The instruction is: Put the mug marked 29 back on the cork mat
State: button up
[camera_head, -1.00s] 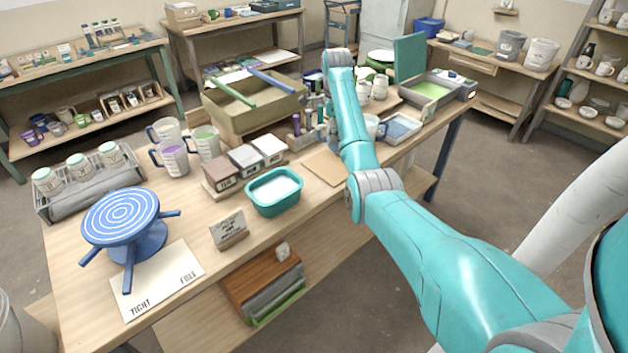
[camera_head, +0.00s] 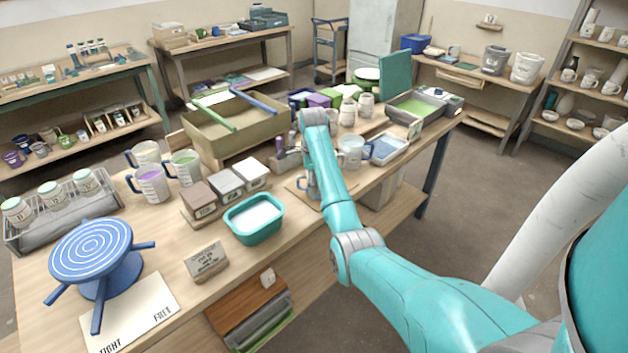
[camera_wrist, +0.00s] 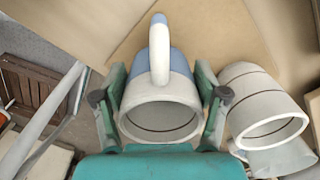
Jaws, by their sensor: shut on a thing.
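My gripper (camera_wrist: 160,96) is shut on a mug (camera_wrist: 160,112) in the wrist view, one finger on each side. The mug is white with a blue band, its open mouth towards the camera and its handle at the top of the picture. No number on it can be read. The cork mat (camera_wrist: 215,32) is the tan sheet behind the mug. In the head view the cork mat (camera_head: 298,187) lies near the bench's front edge, and my gripper (camera_head: 308,186) is over it, largely hidden by my arm. I cannot tell whether the mug touches the mat.
A pale cup (camera_wrist: 262,105) stands close to the right finger in the wrist view. In the head view, a teal tub (camera_head: 253,220) and lidded boxes (camera_head: 225,180) are left of the mat. A blue-grey tray (camera_head: 388,148) is to its right, and a large tan bin (camera_head: 232,125) behind.

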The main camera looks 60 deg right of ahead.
jog(key=o, duration=1.8)
jog(key=shift+c, duration=0.2)
